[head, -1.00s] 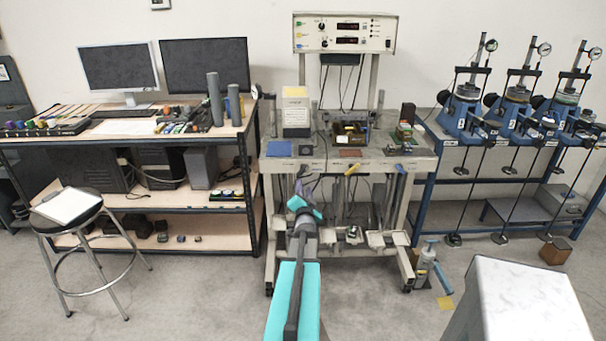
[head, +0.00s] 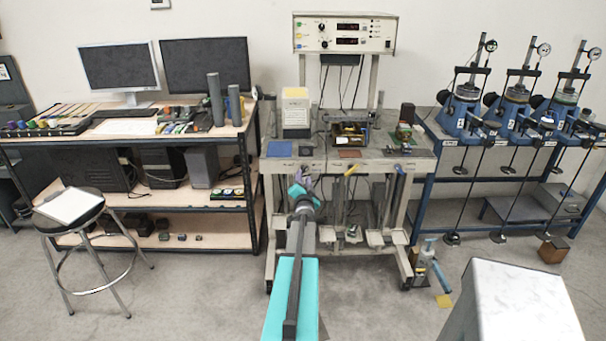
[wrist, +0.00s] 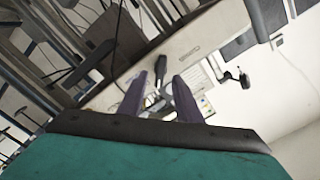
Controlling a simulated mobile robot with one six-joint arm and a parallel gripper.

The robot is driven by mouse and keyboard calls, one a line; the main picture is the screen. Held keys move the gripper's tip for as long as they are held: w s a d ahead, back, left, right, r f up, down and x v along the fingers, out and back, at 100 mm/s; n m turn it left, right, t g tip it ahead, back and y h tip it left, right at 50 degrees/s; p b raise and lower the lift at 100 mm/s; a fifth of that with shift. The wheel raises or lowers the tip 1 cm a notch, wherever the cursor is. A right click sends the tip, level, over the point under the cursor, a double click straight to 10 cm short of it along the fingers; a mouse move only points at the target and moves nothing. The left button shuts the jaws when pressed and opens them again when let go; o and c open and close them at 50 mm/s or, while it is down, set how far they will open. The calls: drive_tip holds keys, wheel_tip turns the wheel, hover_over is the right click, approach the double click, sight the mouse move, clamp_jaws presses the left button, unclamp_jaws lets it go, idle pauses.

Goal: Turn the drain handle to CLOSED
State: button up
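A dark lever handle (wrist: 160,66) shows in the wrist view on the pale front panel of the bench, near a printed label. I cannot read which lever is the drain handle or its marks. My gripper (wrist: 159,77) is open, its two purple-grey fingers apart, with the dark handle showing between and just beyond their tips. I cannot tell whether they touch it. In the head view my gripper (head: 303,184) is in front of the left part of the panel and hides what lies behind it. A yellow lever (head: 352,169) and a blue lever (head: 397,168) are to its right.
The test bench (head: 425,161) carries a control box (head: 344,32) on posts above. A second dark handle (wrist: 236,78) sticks out farther right in the wrist view. A stool (head: 70,211) stands left, a white-topped block (head: 517,300) front right. Open floor lies between.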

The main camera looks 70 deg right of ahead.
sight(304, 172)
drive_tip(key=shift+p+x, duration=0.6)
drive_tip(key=shift+x, duration=1.4)
clamp_jaws()
